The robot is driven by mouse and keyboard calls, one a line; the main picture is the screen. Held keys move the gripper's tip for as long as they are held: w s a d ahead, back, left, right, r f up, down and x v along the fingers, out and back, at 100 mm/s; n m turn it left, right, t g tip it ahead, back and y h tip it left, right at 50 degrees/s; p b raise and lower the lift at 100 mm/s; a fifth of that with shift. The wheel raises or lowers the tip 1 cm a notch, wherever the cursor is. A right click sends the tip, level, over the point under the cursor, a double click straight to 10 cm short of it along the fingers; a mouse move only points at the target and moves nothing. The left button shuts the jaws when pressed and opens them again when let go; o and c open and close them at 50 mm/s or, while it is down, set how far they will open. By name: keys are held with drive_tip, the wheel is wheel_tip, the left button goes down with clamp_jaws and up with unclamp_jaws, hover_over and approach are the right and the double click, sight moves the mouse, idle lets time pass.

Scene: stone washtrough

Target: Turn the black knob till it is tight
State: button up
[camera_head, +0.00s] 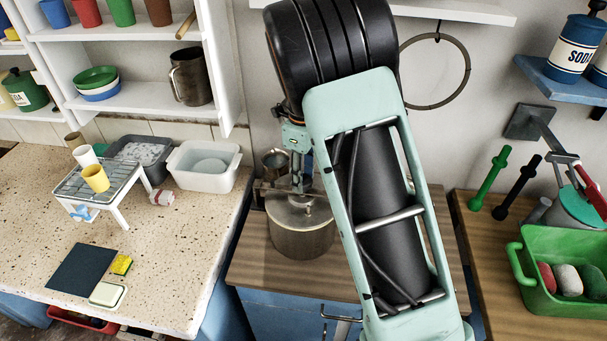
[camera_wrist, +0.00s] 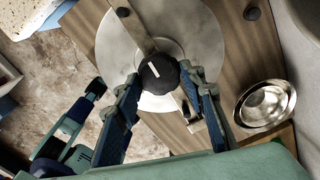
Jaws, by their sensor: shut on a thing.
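The black knob (camera_wrist: 158,73) is round with a ribbed edge and has a pale line on its top. It sits over the round metal lid (camera_wrist: 205,45) in the wrist view. My gripper (camera_wrist: 164,78) has one finger on each side of it and is shut on it. In the head view the metal drum (camera_head: 302,238) stands on the wooden counter under my gripper (camera_head: 299,197). The knob cannot be made out there, between my gripper and the clamp bar.
A metal bowl (camera_wrist: 265,104) lies right of the knob in the wrist view. In the head view a white basin (camera_head: 203,166) and wire rack (camera_head: 100,182) stand on the left worktop. A green tub (camera_head: 565,240) stands at right.

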idle(0.3)
drive_tip(key=o, duration=1.2)
drive_tip(key=shift+c, duration=0.2)
wheel_tip(320, 180, up, 12)
